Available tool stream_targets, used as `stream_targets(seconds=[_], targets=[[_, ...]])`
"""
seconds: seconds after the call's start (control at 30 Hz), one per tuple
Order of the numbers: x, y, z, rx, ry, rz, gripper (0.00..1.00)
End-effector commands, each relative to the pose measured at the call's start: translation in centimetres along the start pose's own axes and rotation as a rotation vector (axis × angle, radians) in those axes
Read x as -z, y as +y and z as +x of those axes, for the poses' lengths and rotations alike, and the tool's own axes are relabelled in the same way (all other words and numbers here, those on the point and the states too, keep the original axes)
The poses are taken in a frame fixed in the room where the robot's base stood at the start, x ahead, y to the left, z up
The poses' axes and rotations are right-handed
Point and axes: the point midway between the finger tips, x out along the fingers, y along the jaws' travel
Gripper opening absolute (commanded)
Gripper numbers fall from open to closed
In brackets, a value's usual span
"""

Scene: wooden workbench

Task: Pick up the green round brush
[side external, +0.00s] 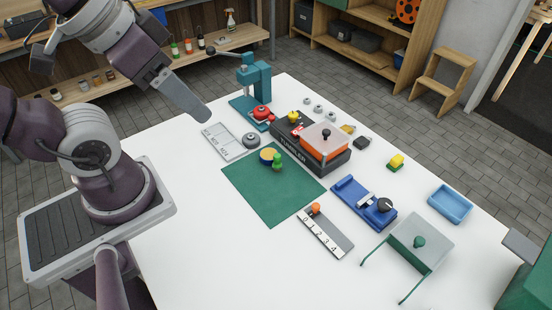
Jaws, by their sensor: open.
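A small green item with a rounded knob, which looks like the green round brush (277,162), stands on the dark green mat (273,198) near the mat's far edge. It is right beside a round piece with a yellow top and blue side (267,153); I cannot tell whether they touch. My gripper (203,114) is up at the upper left, above the far-left part of the white table and well apart from the brush. It is open, with nothing seen in it, though its fingers overlap from this side.
A grey tray (220,148) and a teal press (257,82) stand behind the mat. A dark box with an orange block (325,141) is right of it. A blue slide fixture (351,190) and a numbered rail (322,238) lie nearer. The left front of the table is clear.

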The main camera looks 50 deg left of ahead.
Motion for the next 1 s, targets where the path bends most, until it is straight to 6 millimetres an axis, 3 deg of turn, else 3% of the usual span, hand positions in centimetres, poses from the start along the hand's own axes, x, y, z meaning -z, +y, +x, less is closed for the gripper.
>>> stream_targets(seconds=[0.4, 0.5, 0.77, 0.87, 0.97, 1.0], targets=[[0.0, 0.0, 0.0, 0.0, 0.0, 0.0, 0.6], [0.0, 0.0, 0.0, 0.0, 0.0, 0.0, 0.51], [0.1, 0.0, 0.0, 0.001, -0.001, 0.003, 0.51], [1.4, -0.3, 0.8, 0.011, -0.03, 0.07, 0.51], [4.6, -1.1, 3.4, 0.022, -0.104, 0.259, 0.51], [6.1, -1.5, 5.1, 0.019, -0.139, 0.358, 0.51]])
